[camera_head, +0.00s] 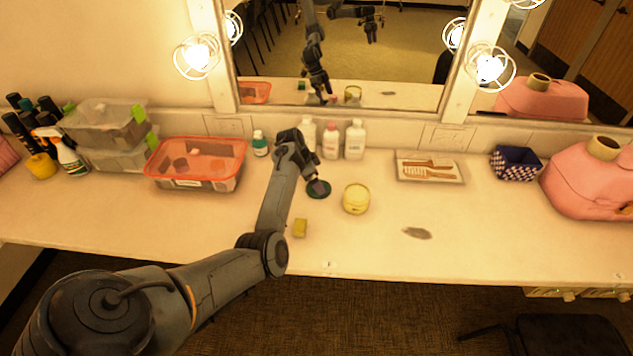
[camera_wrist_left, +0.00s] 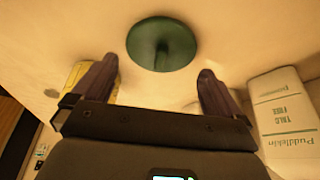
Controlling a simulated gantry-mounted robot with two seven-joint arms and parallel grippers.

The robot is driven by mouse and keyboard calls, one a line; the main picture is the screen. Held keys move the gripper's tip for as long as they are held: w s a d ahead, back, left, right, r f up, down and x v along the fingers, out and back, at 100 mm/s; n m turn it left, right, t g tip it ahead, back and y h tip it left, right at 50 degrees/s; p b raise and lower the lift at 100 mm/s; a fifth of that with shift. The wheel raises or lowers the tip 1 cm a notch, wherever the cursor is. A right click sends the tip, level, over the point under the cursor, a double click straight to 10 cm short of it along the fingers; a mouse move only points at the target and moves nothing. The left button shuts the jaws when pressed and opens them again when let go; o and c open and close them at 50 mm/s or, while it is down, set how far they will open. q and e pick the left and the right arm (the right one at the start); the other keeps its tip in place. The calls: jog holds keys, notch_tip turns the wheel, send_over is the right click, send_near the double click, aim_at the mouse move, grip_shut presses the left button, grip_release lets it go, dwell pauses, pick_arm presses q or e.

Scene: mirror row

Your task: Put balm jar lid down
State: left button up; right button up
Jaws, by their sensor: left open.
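The balm jar lid (camera_head: 321,195) is a dark green disc. A pale yellow jar (camera_head: 356,199) stands to the right of the lid. My right gripper is not directly in view.
White bottles (camera_head: 354,140) stand behind the lid. A yellow block (camera_head: 300,228) lies in front of it. A red-rimmed tub (camera_head: 197,184) is to the left, a tray with brushes (camera_head: 405,175) to the right. A dark stain (camera_head: 417,233) marks the clear front right counter.

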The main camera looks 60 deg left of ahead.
pick_arm(q)
jog(key=d+v, duration=0.1)
jog(key=v, duration=0.8)
jog(key=s+d+f+y, duration=0.1)
jog(key=s+d+f, duration=0.1)
jog(key=d, duration=0.4)
jog(key=s+d+f+g+y, duration=0.1)
jog(key=s+d+f+y, duration=0.1)
jog(key=d, duration=0.5)
jog(key=s+d+f+y, duration=0.1)
jog(key=s+d+f, duration=0.3)
jog(key=d, duration=0.2)
jog(key=shift+s+d+f+g+y, duration=0.25)
jog(key=shift+s+g+y, duration=0.05)
jog(key=shift+s, duration=0.05)
jog(key=s+d+h, duration=0.1)
jog(key=s+d, duration=0.6)
jog(key=d, duration=0.4)
jog(key=s+d+h, duration=0.2)
jog(key=s+d, duration=0.5)
jog(key=d, duration=0.5)
jog(key=shift+n+t+h, duration=0.3)
jog(key=shift+n+t, duration=0.1)
jog(key=shift+s, duration=0.1)
